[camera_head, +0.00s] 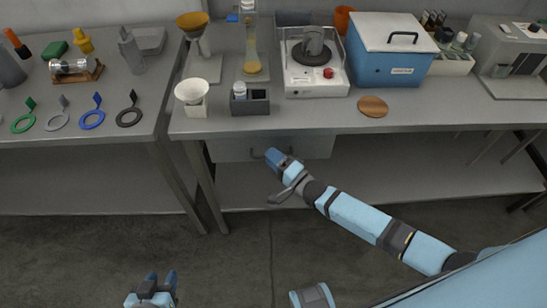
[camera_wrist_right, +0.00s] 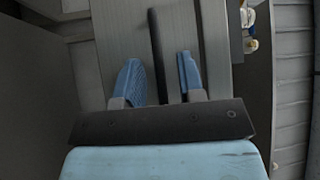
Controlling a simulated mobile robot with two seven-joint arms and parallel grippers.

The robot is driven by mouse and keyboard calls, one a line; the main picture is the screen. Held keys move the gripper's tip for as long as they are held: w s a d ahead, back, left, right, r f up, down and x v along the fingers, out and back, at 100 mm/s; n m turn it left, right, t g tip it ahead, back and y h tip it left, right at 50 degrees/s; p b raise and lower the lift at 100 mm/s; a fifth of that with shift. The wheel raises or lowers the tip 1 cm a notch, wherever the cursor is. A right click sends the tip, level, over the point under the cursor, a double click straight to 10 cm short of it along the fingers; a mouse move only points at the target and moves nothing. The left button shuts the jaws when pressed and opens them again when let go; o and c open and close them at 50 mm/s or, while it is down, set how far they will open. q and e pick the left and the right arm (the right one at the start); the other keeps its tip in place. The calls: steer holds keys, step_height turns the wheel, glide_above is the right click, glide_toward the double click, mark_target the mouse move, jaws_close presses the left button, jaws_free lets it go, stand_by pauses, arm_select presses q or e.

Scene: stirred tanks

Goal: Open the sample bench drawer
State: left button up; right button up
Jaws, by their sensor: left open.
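The sample bench drawer (camera_head: 314,147) is a grey front under the bench top. It looks closed. Its dark bar handle (camera_head: 256,153) is partly hidden behind my right gripper (camera_head: 272,160). In the right wrist view, the handle (camera_wrist_right: 156,50) runs between the two blue fingers of my right gripper (camera_wrist_right: 159,70), with a gap visible on both sides, so the gripper is open around or just in front of it. I cannot tell the exact depth. My left gripper (camera_head: 151,285) is open and empty, low at the bottom left, away from the bench.
The bench top (camera_head: 330,118) above the drawer holds a stirrer unit (camera_head: 318,85), a blue box (camera_head: 390,68), a grey holder (camera_head: 250,106) and a wooden disc (camera_head: 373,107). A bench leg (camera_head: 205,185) stands left of the drawer. The floor in front is clear.

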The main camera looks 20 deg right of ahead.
steer(key=shift+c, duration=0.5)
jaws_close()
arm_select(q)
steer(key=shift+w+d+r, duration=0.1)
steer(key=shift+d, duration=0.15)
arm_select(e)
steer(key=shift+s, duration=0.1)
